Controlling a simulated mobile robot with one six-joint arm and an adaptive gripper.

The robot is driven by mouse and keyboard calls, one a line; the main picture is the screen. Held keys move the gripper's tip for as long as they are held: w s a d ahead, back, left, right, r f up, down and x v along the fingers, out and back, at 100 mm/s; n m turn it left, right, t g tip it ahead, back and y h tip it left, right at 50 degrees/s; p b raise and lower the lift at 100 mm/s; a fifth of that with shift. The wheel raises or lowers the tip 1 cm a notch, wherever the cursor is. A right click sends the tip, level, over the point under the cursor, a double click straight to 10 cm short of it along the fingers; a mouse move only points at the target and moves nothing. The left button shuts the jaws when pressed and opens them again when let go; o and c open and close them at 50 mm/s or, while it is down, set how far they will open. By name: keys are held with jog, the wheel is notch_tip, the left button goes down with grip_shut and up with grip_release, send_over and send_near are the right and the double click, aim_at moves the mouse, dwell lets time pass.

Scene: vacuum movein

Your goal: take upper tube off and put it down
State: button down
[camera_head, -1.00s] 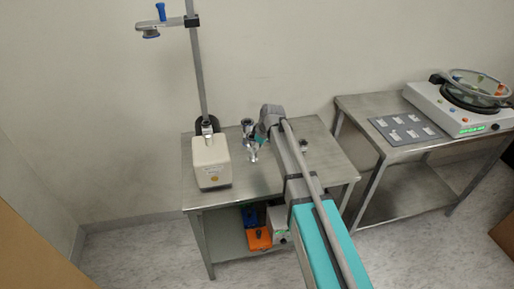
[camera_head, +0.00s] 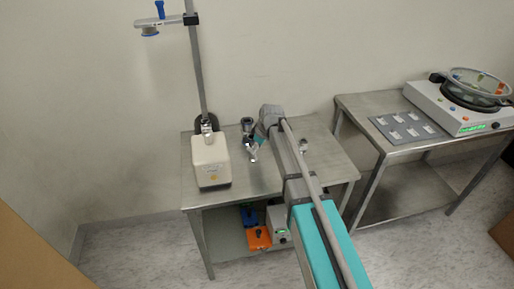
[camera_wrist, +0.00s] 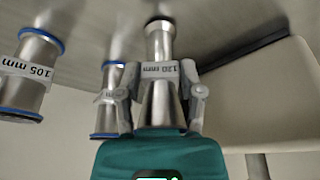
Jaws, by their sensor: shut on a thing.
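A metal tube labelled 120 mm (camera_wrist: 159,72) sits between the fingers of my gripper (camera_wrist: 158,88) in the wrist view. My gripper is shut on it. The tube widens like a cone toward the palm and has a rim at its far end. In the head view my gripper (camera_head: 259,143) is low over the left table, next to small metal tubes (camera_head: 248,126). A tube labelled 105 mm (camera_wrist: 29,72) with blue end rings is at the left of the wrist view. Another blue-ringed tube (camera_wrist: 107,110) is partly hidden behind my left finger. I cannot tell which is the upper tube.
A white box-shaped device (camera_head: 211,163) stands on the left of the metal table (camera_head: 320,170). A tall stand (camera_head: 197,75) behind it carries a clamp with a blue-topped part (camera_head: 160,11). A small fitting (camera_head: 303,146) lies right of my arm. Another table (camera_head: 375,115) stands at right.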

jog(key=shift+f, duration=0.25)
jog(key=shift+c, duration=0.7)
grip_release()
jog(key=shift+d, duration=0.1)
jog(key=shift+r, duration=0.15)
